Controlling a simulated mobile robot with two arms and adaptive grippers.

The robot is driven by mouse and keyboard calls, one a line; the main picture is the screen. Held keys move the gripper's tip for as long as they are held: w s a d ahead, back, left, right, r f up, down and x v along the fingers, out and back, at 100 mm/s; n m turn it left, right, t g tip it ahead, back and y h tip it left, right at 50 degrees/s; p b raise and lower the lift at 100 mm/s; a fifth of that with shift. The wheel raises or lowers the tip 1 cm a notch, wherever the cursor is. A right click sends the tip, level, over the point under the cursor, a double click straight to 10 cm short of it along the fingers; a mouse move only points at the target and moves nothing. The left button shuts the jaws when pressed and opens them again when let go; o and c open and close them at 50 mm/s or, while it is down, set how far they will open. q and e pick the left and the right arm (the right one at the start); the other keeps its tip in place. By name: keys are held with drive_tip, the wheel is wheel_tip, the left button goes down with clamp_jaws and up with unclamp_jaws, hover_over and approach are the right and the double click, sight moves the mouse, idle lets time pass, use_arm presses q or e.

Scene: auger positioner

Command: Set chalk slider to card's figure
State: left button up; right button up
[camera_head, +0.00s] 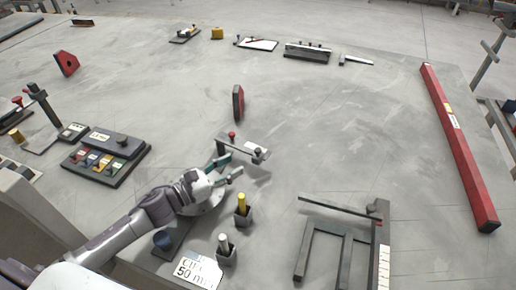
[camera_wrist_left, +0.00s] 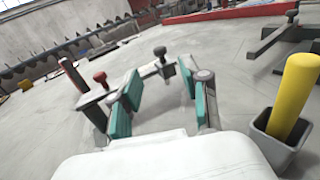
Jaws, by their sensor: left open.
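My left gripper (camera_head: 226,168) is open, its teal fingers pointing at a grey bar (camera_head: 243,147) with a red knob and a black knob. In the left wrist view the open fingers (camera_wrist_left: 160,84) have the bar (camera_wrist_left: 152,69) just beyond them; I cannot tell whether they touch. A white card (camera_head: 194,271) at the bottom reads "50 mm", its upper word partly unclear. A dark frame (camera_head: 345,238) with a white scale strip (camera_head: 383,267) lies at lower right. I cannot tell which fixture is the chalk slider. My right gripper is out of view.
A yellow stick (camera_head: 242,203) and a white stick (camera_head: 224,243) stand in dark holders near my left gripper. A dark tray with coloured labels (camera_head: 104,163) lies to the left. A long red beam (camera_head: 457,140) lies at right. The centre-right floor is clear.

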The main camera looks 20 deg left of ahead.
sight(257, 149)
use_arm(q)
drive_tip(key=p+x, duration=0.1)
drive_tip(key=x, duration=0.8)
drive_tip(key=shift+w+d+p, duration=0.3)
drive_tip(key=shift+p, duration=0.05)
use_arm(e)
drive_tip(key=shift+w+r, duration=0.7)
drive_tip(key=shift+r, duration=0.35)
use_arm(q)
drive_tip(key=c, duration=0.8)
clamp_jaws()
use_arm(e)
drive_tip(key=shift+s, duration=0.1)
use_arm(q)
drive_tip(key=shift+a, duration=0.1)
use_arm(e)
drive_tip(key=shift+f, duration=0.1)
